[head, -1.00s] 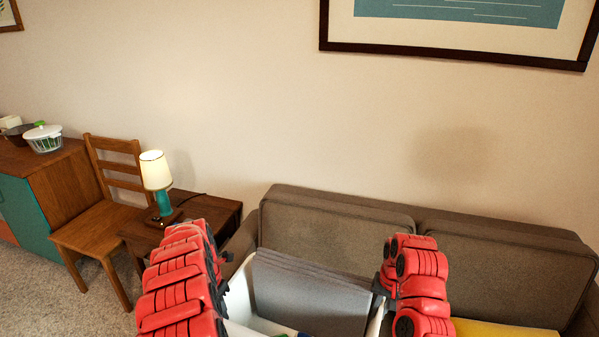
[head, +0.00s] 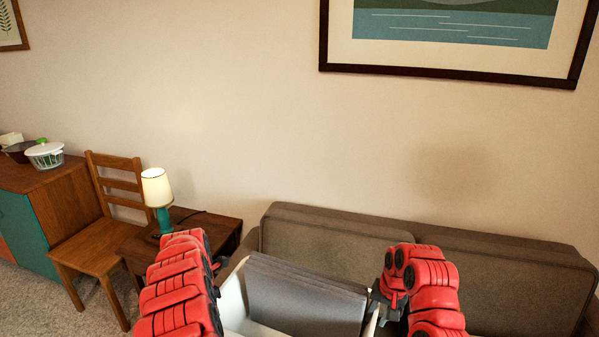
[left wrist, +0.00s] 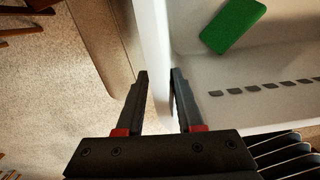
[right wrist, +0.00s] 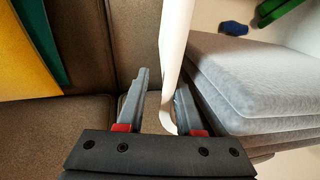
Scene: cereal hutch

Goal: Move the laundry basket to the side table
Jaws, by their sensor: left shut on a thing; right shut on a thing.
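The white laundry basket (head: 233,297) is low in the middle of the head view, in front of the sofa. Folded grey cloth (head: 305,295) stands inside it. My left gripper (left wrist: 160,76) is shut on the basket's left wall. A green item (left wrist: 233,25) lies inside. My right gripper (right wrist: 163,80) is shut on the basket's right wall (right wrist: 174,45), beside the grey stack (right wrist: 250,75). In the head view, the fingertips are largely hidden by my red arms. The wooden side table (head: 222,232) stands left of the sofa, partly behind my left arm.
A lit lamp (head: 156,188) with a teal base stands on the side table. A wooden chair (head: 100,245) and a cabinet (head: 65,200) with bowls are further left. The brown sofa (head: 500,275) fills the right side. Yellow and green things (right wrist: 25,50) lie on it.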

